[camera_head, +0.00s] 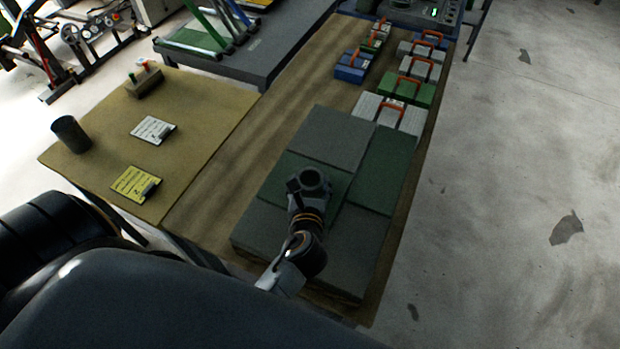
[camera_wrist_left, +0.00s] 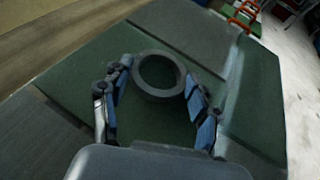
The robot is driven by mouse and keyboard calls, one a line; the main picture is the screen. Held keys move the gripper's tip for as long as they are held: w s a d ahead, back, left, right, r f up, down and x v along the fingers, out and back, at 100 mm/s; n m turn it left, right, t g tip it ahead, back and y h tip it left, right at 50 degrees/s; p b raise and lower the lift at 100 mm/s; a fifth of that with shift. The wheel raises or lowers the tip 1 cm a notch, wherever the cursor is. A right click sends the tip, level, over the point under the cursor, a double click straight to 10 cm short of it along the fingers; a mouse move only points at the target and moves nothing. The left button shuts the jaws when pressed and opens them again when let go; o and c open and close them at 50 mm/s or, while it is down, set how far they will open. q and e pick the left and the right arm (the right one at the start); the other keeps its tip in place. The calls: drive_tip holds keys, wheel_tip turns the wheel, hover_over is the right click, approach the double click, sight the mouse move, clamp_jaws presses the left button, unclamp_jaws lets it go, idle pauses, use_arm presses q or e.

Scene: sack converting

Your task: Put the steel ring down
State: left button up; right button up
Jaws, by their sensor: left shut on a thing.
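The steel ring (camera_head: 323,187) is a short, dark grey, open ring over the stack of flat grey and green slabs in the head view. In the left wrist view the ring (camera_wrist_left: 160,95) sits between the fingertips, with its opening facing up. My left gripper (camera_head: 309,184) is shut on it; the left wrist view shows a blue-padded finger on each side (camera_wrist_left: 158,100). The green slab (camera_wrist_left: 75,75) lies beneath the ring. I cannot tell whether the ring touches it. My right gripper is not in view.
Several boxes with orange handles (camera_head: 393,112) stand along the far bench. On the left, a tan table (camera_head: 205,105) holds a dark cup (camera_head: 71,134), a white card (camera_head: 153,130), a yellow card (camera_head: 135,183) and a small block with pegs (camera_head: 144,82). Open floor lies right.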

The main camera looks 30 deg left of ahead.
use_arm(q)
drive_tip(key=shift+c, duration=0.9)
drive_tip(key=shift+r, duration=0.1)
